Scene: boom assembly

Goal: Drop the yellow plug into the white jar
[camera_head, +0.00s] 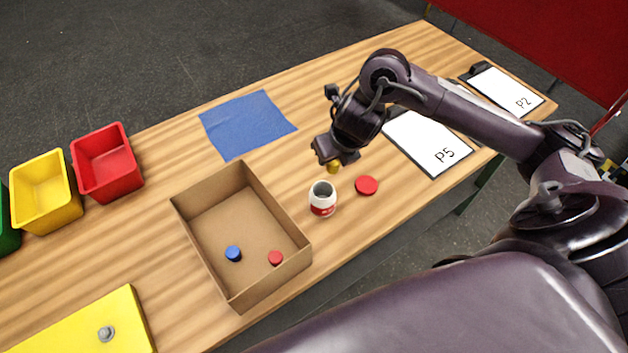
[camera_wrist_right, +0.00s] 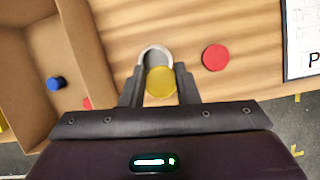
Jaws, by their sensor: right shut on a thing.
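The yellow plug (camera_head: 334,166) is held between the fingers of my right gripper (camera_head: 330,162). In the right wrist view the plug (camera_wrist_right: 161,83) sits between the two fingertips (camera_wrist_right: 160,85). The white jar (camera_head: 322,199) stands upright and open on the table, with a red band on its side. In the head view the plug is above and slightly right of the jar. In the right wrist view the plug covers part of the jar's mouth (camera_wrist_right: 154,53), and the rim shows beyond it. My left gripper is not in view.
A red lid (camera_head: 366,185) lies right of the jar. A cardboard box (camera_head: 225,217) with a blue plug (camera_head: 233,253) and a red plug (camera_head: 275,258) stands to the left. A blue cloth (camera_head: 246,124) and clipboards (camera_head: 428,142) lie farther back.

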